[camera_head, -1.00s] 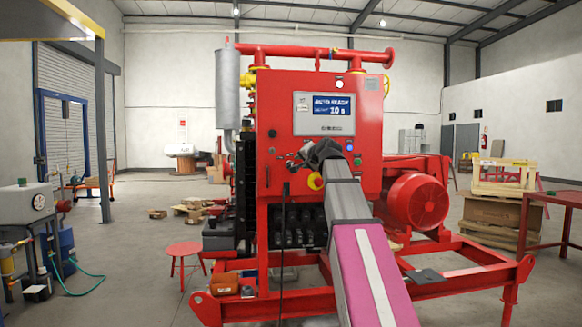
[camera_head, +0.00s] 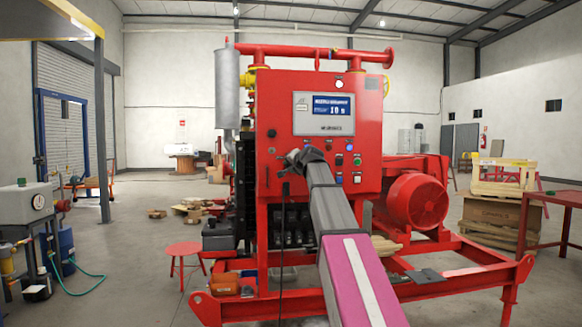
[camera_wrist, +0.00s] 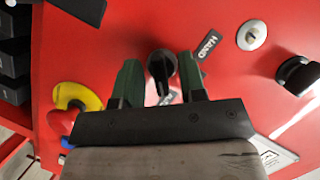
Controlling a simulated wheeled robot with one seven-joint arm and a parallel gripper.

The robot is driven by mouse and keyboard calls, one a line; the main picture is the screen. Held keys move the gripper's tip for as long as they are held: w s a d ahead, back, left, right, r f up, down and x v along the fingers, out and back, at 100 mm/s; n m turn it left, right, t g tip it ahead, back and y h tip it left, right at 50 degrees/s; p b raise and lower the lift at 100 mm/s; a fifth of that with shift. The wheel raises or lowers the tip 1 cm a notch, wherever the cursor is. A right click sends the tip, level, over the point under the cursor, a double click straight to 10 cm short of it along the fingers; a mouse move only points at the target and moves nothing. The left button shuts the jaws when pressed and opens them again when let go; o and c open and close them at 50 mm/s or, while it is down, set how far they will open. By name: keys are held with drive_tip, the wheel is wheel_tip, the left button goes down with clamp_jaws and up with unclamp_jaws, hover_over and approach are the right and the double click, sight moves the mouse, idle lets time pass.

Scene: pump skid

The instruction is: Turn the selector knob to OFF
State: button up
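The selector knob (camera_wrist: 160,66) is black and round with a bar-like grip, on the red panel in the wrist view. My gripper (camera_wrist: 158,88) is open, with one dark green finger on each side of the knob. A gap shows at the left finger; the right finger is close to the knob, and I cannot tell if it touches. A label reading HAND (camera_wrist: 208,47) is at the knob's upper right. Another label below is partly hidden. In the head view my gripper (camera_head: 297,161) is at the red control panel (camera_head: 283,92) and hides the knob.
In the wrist view a red emergency stop with a yellow collar (camera_wrist: 78,95) is left of my gripper, and a silver key switch (camera_wrist: 252,35) and a black knob (camera_wrist: 297,73) are to the right. A lit display (camera_head: 331,105) is higher on the panel.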

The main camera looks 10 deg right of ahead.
drive_tip(key=c, duration=0.6)
drive_tip(key=shift+c, duration=0.2)
drive_tip(key=shift+n, duration=0.3)
drive_tip(key=shift+a+n+g+h, duration=0.1)
drive_tip(key=shift+n+g+h, duration=0.3)
drive_tip(key=shift+n+h, duration=0.6)
drive_tip(key=n+h, duration=0.2)
drive_tip(key=n, duration=0.2)
drive_tip(key=shift+h, duration=0.3)
drive_tip(key=o, duration=0.6)
drive_tip(key=shift+o, duration=0.2)
